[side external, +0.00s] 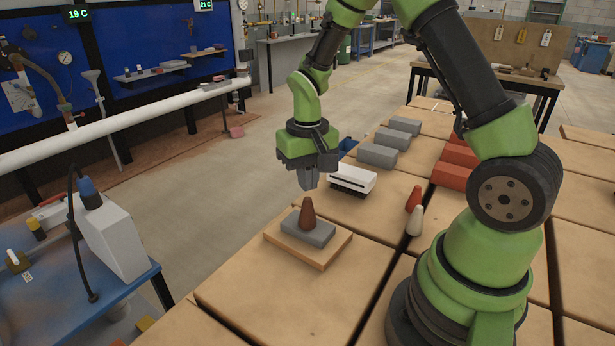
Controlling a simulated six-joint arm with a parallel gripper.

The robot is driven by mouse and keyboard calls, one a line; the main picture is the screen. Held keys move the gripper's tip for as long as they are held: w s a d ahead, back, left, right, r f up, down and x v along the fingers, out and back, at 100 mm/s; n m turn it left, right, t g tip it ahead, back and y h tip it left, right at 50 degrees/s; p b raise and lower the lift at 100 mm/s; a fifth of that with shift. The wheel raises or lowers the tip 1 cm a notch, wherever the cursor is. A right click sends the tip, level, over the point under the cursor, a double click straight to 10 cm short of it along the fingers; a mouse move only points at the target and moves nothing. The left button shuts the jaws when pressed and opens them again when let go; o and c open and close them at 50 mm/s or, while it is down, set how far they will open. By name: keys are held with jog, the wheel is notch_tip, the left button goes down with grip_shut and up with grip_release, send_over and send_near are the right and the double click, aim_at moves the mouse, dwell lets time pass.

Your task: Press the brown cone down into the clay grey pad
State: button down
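The brown cone (307,214) stands upright on the clay grey pad (322,236), with its narrow end up. The pad lies on a square wooden board (287,253) on the table. My gripper (308,184) points down just above the cone's tip, with a small gap between them. Its fingertips look together, with nothing seen between them. The cone's underside is hidden, so I cannot tell how deep it sits in the pad.
A white brush-like block (352,178) stands behind and to the right of the board. A red cone (413,199) and a white cone (415,221) stand farther right. Grey bricks (378,156) and red bricks (455,176) lie farther back. The table in front of the board is clear.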

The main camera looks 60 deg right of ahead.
aim_at(308, 198)
jog(key=shift+f, duration=1.3)
dwell(1.4)
jog(key=shift+r, duration=0.15)
jog(key=shift+r, duration=3.45)
